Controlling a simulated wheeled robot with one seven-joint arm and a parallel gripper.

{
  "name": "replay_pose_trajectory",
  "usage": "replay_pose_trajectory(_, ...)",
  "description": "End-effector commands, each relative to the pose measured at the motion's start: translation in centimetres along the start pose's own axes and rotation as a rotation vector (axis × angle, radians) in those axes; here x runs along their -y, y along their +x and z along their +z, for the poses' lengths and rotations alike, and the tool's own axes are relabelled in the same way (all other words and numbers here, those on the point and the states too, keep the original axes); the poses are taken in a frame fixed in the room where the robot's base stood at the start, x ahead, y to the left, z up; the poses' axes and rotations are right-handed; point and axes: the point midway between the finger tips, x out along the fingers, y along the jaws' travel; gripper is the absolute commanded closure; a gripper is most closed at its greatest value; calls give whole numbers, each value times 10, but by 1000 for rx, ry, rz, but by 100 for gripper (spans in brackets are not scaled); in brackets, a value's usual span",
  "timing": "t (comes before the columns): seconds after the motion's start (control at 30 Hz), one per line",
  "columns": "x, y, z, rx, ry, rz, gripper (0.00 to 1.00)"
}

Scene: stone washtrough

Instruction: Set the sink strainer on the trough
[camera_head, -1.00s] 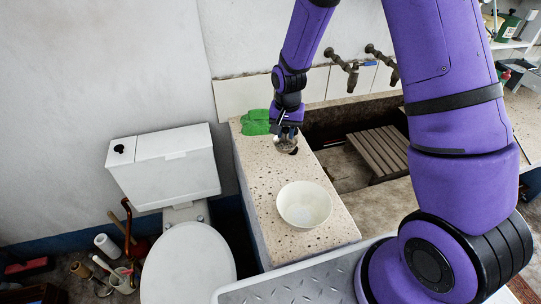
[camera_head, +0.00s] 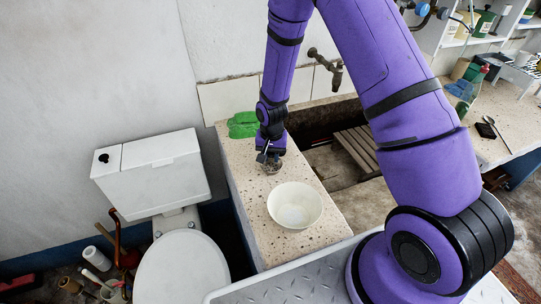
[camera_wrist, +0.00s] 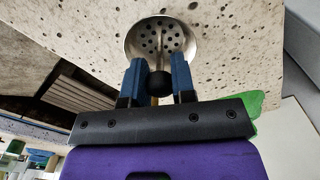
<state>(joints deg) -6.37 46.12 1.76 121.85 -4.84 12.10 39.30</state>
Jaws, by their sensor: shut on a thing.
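The sink strainer (camera_head: 271,167) is a round metal cup with holes and a central stem with a dark knob. My gripper (camera_wrist: 158,70) is shut on the strainer, its blue fingers on either side of the knob. The perforated cup also shows beyond the fingertips in the wrist view (camera_wrist: 148,42). The strainer is over the speckled stone ledge of the trough (camera_head: 258,222), between a green cloth and a white bowl. It looks very close to the stone; I cannot tell whether it touches.
The white bowl (camera_head: 295,205) stands on the ledge in front of the strainer. The green cloth (camera_head: 242,125) lies behind it. The sunken basin with a wooden slatted board (camera_head: 358,147) is to the right. A tap (camera_head: 334,74) hangs above. A toilet (camera_head: 182,265) stands left.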

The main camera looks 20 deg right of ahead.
Motion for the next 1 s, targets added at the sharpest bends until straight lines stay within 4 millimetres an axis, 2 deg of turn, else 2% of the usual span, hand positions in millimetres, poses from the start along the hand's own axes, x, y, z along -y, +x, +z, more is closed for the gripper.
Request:
replay_pose_trajectory(0.3, 0, 3, 0, 1, 0, 0, 100)
replay_pose_trajectory(0.33, 0, 3, 0, 0, 0, 0, 74)
replay_pose_trajectory(0.43, 0, 3, 0, 0, 0, 0, 51)
replay_pose_trajectory(0.77, 0, 0, 0, -1, 0, -1, 50)
replay_pose_trajectory(0.87, 0, -7, -1, -2, 0, -1, 50)
replay_pose_trajectory(1.0, 1, -27, -1, -4, 0, -2, 50)
